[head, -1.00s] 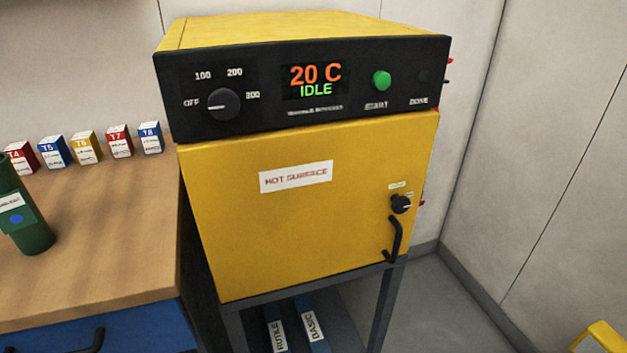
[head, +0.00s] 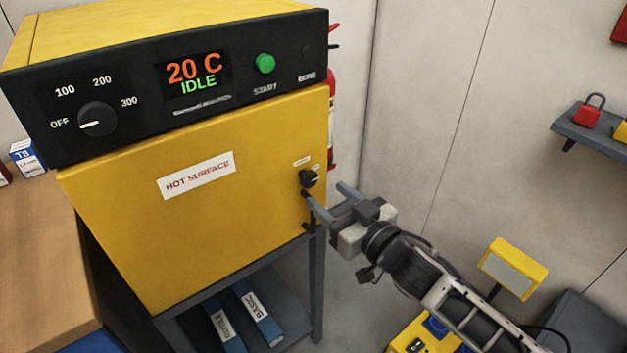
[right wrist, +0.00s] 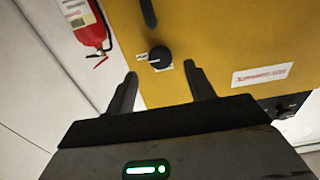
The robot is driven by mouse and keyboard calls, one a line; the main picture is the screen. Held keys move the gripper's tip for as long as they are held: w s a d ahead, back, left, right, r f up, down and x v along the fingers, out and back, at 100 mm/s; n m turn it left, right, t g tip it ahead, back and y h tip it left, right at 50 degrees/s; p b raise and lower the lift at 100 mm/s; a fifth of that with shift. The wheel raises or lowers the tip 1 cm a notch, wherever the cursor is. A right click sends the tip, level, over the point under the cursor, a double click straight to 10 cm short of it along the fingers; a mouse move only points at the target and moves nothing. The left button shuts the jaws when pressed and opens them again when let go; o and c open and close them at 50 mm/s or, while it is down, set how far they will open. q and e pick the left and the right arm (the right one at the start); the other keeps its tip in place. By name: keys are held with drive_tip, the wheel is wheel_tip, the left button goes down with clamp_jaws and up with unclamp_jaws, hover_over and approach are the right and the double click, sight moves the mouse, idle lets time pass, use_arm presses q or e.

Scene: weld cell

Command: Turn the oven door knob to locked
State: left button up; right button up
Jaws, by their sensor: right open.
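The yellow oven (head: 200,220) stands on a grey stand, its door closed and its display reading 20 C IDLE. The small black door knob (head: 309,178) is at the door's right side, with small white labels beside it too small to read. It also shows in the right wrist view (right wrist: 159,57), upside down. My right gripper (head: 326,203) is open and empty in front of the door. In the right wrist view the knob lies beyond and between its two fingertips (right wrist: 162,78), apparently apart from them. The door handle is mostly hidden behind the gripper in the head view. My left gripper is not in view.
A wooden bench (head: 40,255) stands left of the oven. A red fire extinguisher (right wrist: 88,25) hangs on the wall beside the oven. A wall shelf with padlocks (head: 587,112) is at the right.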

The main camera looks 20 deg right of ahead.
sight(311, 182)
drive_tip(key=x, duration=0.6)
drive_tip(key=c, duration=0.9)
